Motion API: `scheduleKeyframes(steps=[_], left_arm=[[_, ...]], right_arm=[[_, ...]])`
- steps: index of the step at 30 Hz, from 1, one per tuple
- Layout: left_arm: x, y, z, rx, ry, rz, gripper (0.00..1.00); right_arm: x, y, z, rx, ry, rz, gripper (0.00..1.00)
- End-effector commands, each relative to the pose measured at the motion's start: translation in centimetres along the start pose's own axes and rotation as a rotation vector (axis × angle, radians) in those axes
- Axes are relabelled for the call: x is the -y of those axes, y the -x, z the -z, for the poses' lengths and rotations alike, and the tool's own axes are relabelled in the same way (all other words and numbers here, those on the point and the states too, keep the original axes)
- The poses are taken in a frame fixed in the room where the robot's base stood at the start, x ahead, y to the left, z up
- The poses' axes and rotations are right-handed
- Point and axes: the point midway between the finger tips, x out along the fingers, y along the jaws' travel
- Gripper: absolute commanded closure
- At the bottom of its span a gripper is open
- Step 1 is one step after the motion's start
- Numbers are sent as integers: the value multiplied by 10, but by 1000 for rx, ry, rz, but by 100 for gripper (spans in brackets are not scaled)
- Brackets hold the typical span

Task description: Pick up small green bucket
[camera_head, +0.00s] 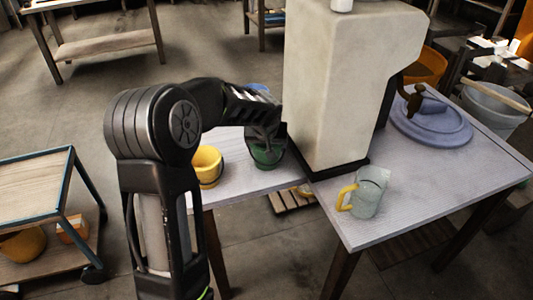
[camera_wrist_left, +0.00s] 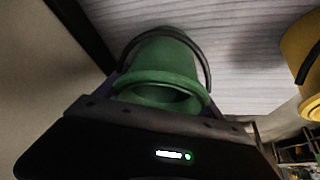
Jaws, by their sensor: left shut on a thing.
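The small green bucket (camera_head: 268,154) stands on the grey table, close to the left side of the tall beige block. In the left wrist view the green bucket (camera_wrist_left: 160,75) fills the middle, with its dark handle arching over it. My left gripper (camera_head: 268,138) is at the bucket from above and is shut on it. The fingers are mostly hidden in the head view, and whether the bucket is lifted off the table I cannot tell. My right gripper is not in view.
A yellow bucket (camera_head: 207,166) stands just left of the green one. The beige block (camera_head: 340,80) rises close on the right. A clear jug (camera_head: 370,192) with a yellow handle and a round blue-grey lid (camera_head: 432,125) are on the right table.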

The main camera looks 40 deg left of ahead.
Motion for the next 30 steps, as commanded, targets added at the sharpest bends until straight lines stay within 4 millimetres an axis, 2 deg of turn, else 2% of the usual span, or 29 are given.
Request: scheduleKeyframes(steps=[2, 18, 26, 30], left_arm=[[0, 0, 0, 0, 0, 0, 39], [0, 0, 0, 0, 0, 0, 83], [0, 2, 2, -2, 0, -1, 83], [0, 12, 8, -5, 0, -1, 83]], right_arm=[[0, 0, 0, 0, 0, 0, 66], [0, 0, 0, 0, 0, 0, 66], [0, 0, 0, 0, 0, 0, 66], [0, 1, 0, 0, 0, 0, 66]])
